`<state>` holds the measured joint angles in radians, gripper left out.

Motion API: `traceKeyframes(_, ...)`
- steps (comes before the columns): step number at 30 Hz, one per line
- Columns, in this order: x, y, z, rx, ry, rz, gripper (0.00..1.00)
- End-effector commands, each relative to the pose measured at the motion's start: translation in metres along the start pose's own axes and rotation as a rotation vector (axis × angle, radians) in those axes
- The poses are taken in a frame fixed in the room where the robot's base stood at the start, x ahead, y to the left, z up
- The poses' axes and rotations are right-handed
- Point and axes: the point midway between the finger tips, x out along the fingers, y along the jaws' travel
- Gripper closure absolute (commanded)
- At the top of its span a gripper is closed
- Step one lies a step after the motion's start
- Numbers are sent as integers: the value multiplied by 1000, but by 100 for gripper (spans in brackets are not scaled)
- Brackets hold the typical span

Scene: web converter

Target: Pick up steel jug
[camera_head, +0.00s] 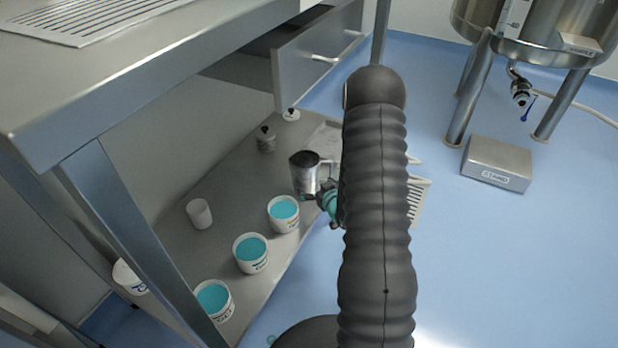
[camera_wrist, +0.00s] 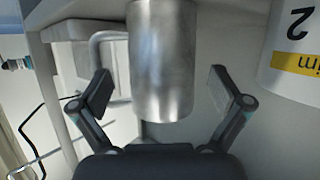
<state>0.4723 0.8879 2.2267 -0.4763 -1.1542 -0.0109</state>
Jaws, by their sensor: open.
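The steel jug (camera_head: 305,176) stands upright on the lower shelf of the steel table, its open top dark and its handle on the right. In the wrist view the jug (camera_wrist: 162,60) appears as a brushed metal cylinder, with its pale handle (camera_wrist: 97,50) to the left. My gripper (camera_wrist: 160,88) is open, with one finger on each side of the jug's body and a visible gap on both sides. In the head view my gripper (camera_head: 326,198) is low beside the jug, partly hidden by my arm.
Several white tubs with turquoise contents, the nearest to the jug being this tub (camera_head: 284,228), line the shelf (camera_head: 245,175). A labelled white container (camera_wrist: 290,60) is close right in the wrist view. A white cup (camera_head: 199,213) and a small metal container (camera_head: 266,140) stand behind. An open drawer (camera_head: 318,62) overhangs.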

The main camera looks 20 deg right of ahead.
Motion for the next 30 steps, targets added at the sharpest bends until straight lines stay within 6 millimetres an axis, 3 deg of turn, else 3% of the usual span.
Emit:
traceKeyframes(7, 16, -1, -2, 0, 1, -1, 0)
traceKeyframes(16, 54, -2, -7, 0, 0, -1, 0)
traceKeyframes(25, 59, -2, -7, 1, -1, 0, 0)
traceKeyframes(26, 59, -2, -7, 1, -1, 0, 3)
traceKeyframes(30, 59, -2, -7, 1, 0, 0, 38)
